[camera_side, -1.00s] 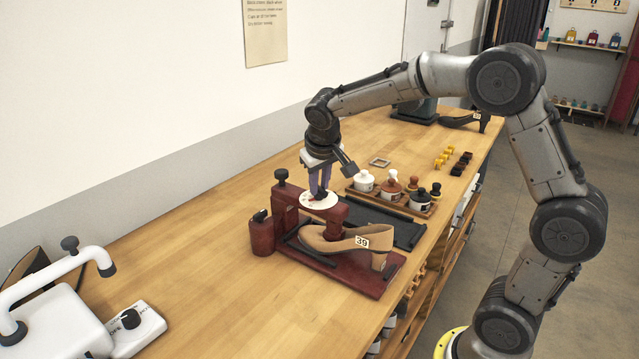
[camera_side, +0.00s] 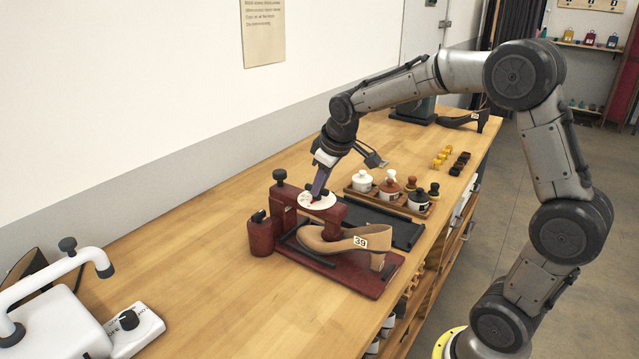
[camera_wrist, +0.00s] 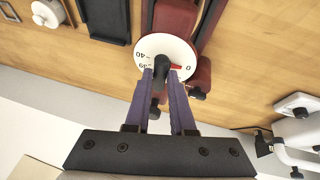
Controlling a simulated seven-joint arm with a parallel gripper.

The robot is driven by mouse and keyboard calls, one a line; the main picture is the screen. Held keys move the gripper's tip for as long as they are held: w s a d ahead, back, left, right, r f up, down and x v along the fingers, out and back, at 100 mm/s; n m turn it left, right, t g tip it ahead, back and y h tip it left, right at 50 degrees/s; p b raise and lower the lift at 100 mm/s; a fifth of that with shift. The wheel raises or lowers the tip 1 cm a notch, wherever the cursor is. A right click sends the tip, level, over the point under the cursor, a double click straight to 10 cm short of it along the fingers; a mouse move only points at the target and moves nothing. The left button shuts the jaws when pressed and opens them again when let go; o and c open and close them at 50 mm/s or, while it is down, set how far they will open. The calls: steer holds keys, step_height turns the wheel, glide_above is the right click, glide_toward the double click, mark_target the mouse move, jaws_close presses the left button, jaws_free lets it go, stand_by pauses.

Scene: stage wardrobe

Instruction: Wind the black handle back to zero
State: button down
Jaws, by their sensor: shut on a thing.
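The black handle (camera_wrist: 160,62) stands at the middle of a white dial (camera_wrist: 152,44) on a dark red shoe press (camera_side: 372,280). My gripper (camera_wrist: 161,74) is shut on the handle, one purple finger on each side. The dial shows a 0 at the right and upside-down figures, one reading 40, at the left. A red mark beside the handle points towards the 0 in the wrist view; whether it lines up exactly is unclear.
A tan shoe tagged 39 (camera_side: 345,242) lies in the press. A red block (camera_side: 262,238) with a black knob is beside it. A wooden rack of pots (camera_side: 432,210) stands behind. A white machine (camera_side: 60,310) is at the front left.

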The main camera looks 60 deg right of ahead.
steer(key=shift+n, duration=0.3)
steer(key=c, duration=0.8)
jaws_free()
steer(key=shift+o, duration=0.2)
steer(key=shift+r, duration=0.1)
steer(key=v, duration=1.3)
steer(key=shift+s+r, duration=0.2)
steer(key=shift+r, duration=0.1)
